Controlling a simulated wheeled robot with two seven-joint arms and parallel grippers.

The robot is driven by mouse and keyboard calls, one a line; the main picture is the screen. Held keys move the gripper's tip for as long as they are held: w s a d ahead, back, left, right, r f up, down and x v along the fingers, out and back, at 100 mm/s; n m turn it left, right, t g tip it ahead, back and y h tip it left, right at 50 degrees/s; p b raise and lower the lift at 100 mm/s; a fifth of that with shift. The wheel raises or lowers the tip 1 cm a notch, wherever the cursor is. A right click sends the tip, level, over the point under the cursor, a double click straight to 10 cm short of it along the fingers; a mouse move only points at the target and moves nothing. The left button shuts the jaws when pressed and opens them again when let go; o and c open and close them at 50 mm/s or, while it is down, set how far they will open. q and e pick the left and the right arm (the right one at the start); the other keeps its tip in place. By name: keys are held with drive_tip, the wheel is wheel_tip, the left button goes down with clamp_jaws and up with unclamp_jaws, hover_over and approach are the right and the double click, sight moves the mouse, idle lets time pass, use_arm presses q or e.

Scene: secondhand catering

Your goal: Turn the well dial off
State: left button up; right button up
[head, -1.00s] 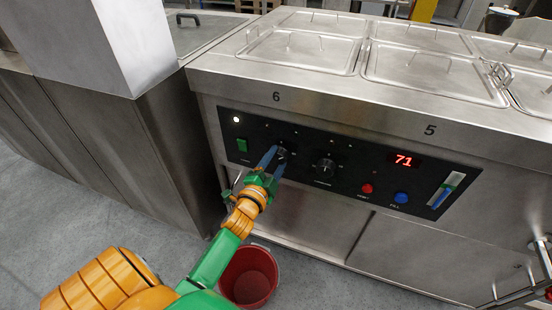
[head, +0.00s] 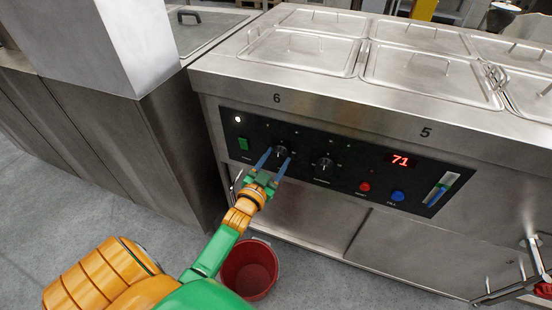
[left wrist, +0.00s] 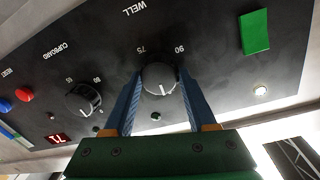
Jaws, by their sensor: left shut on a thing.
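The well dial (head: 281,149) is a round black knob on the black control panel (head: 340,150). In the left wrist view the well dial (left wrist: 160,78) sits between the fingers, below the upside-down word WELL and the marks 75 and 90. Its white pointer line points down in that picture, away from the word. My left gripper (head: 274,161) is shut on the dial, with one blue finger on each side; it also shows in the left wrist view (left wrist: 160,90). My right gripper is not in view.
A second dial, marked CUPBOARD (left wrist: 84,100), is beside it. The panel also has a green switch (head: 243,144), a red button (head: 365,187), a blue button (head: 397,196) and a red 71 display (head: 400,160). A red bucket (head: 231,272) stands on the floor below.

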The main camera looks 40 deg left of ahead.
use_arm(q)
drive_tip(key=shift+n, duration=0.4)
drive_tip(key=o, duration=1.4)
drive_tip(key=s, duration=0.2)
drive_tip(key=s+d, duration=0.1)
drive_tip(key=s, duration=0.1)
drive_tip(key=s+p, duration=0.1)
drive_tip(key=s, duration=0.2)
drive_tip(key=shift+d, duration=0.15)
